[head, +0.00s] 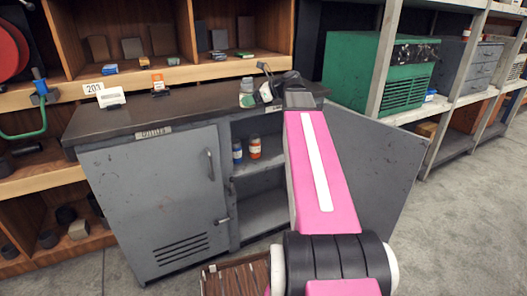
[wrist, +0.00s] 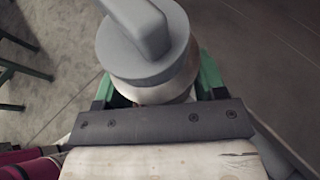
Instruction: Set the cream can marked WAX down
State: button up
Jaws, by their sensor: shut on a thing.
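The cream can (head: 247,86) shows small in the head view, above the right part of the cabinet's dark top. In the wrist view its grey lid with a raised handle (wrist: 145,40) hides most of the pale body (wrist: 165,93). No WAX marking is readable. My gripper (head: 250,98) is shut on the can, with green fingers on both sides of it in the wrist view (wrist: 155,92). I cannot tell whether the can's base touches the top. The grey cabinet (head: 150,195) stands below, its right door open.
Inside the cabinet, a blue can (head: 237,152) and an orange can (head: 255,148) stand on a shelf (head: 262,176). A white object (head: 111,98) sits on the cabinet top at left. A green machine (head: 375,70) stands behind at right.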

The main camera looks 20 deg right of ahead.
jog(key=s+a+f+m+t, duration=0.1)
jog(key=s+f, duration=0.1)
jog(key=f, duration=0.7)
jog(key=s+a+f+h, duration=0.1)
jog(key=s+a+f, duration=0.1)
jog(key=f, duration=0.8)
jog(key=shift+s+a+f+m+t, duration=0.2)
jog(key=shift+s+a+m+t, duration=0.1)
jog(key=shift+m+t, duration=0.1)
